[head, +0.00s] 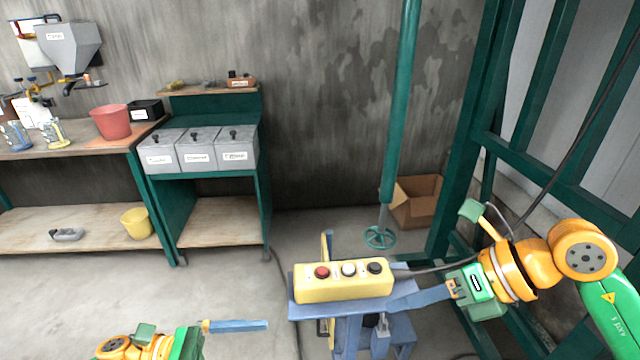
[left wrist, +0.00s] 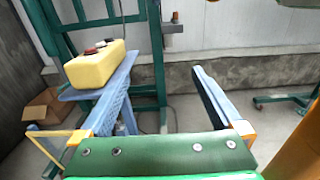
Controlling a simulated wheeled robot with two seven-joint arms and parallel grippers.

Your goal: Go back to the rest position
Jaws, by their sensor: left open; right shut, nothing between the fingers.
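My left gripper (head: 262,325) is low in the head view, left of the control box, with its blue fingers pointing right. In the left wrist view its fingers (left wrist: 163,75) stand wide apart with nothing held between them. My right gripper (head: 405,302) comes in from the right. Its blue fingers are shut and empty, with their tips close to the right end of the yellow control box (head: 343,290). I cannot tell whether they touch it. The box has red, white and black buttons and also shows in the left wrist view (left wrist: 95,66).
The control box sits on a blue stand (head: 350,325). A green pole with a handwheel (head: 380,237) and a cardboard box (head: 415,202) stand behind it. A workbench (head: 95,150) with a red bucket (head: 110,121) is at left. A green frame (head: 465,140) rises at right.

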